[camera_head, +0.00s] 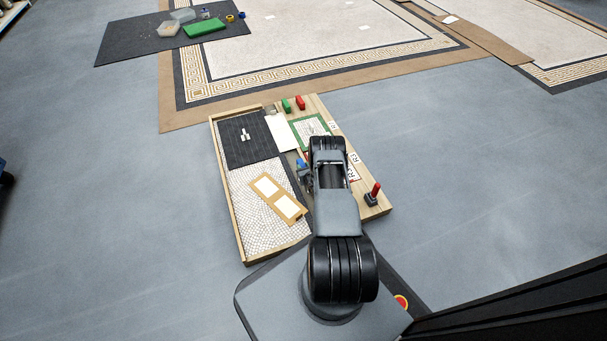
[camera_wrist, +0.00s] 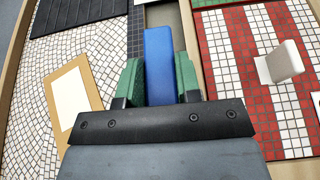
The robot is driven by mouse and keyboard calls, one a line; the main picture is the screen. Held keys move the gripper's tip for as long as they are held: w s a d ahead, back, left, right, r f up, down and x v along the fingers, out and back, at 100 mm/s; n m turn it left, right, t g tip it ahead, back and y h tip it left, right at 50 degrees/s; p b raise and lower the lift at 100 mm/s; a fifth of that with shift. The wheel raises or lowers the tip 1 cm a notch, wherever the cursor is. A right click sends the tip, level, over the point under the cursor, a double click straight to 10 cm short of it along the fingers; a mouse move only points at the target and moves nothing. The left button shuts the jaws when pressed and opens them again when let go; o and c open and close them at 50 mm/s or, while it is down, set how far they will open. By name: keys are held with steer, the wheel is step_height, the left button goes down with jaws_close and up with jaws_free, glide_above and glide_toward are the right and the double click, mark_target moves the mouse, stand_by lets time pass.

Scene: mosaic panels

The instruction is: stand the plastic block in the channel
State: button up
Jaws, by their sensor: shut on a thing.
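The blue plastic block (camera_wrist: 158,65) is between the green fingers of my gripper (camera_wrist: 159,82) in the wrist view, and the gripper is shut on it. In the head view a small blue part of the block (camera_head: 301,163) shows beside my arm, which hides most of the gripper. A narrow grey strip (camera_wrist: 166,16), which looks like the channel, runs between the pale mosaic and the red and white mosaic. The block covers part of this strip. I cannot tell whether the block touches its floor.
A tan frame (camera_head: 279,197) lies on the pale mosaic at left. A red-handled tool (camera_head: 374,192) stands at the board's right edge. Green (camera_head: 286,105) and red (camera_head: 300,103) blocks sit at the back.

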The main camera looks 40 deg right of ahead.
steer(key=shift+w+f+b, duration=0.15)
steer(key=shift+f+b, duration=0.65)
steer(key=shift+f, duration=0.9)
steer(key=shift+f, duration=0.1)
steer(key=shift+f, duration=0.4)
steer(key=shift+f, duration=0.1)
steer(key=o, duration=0.9)
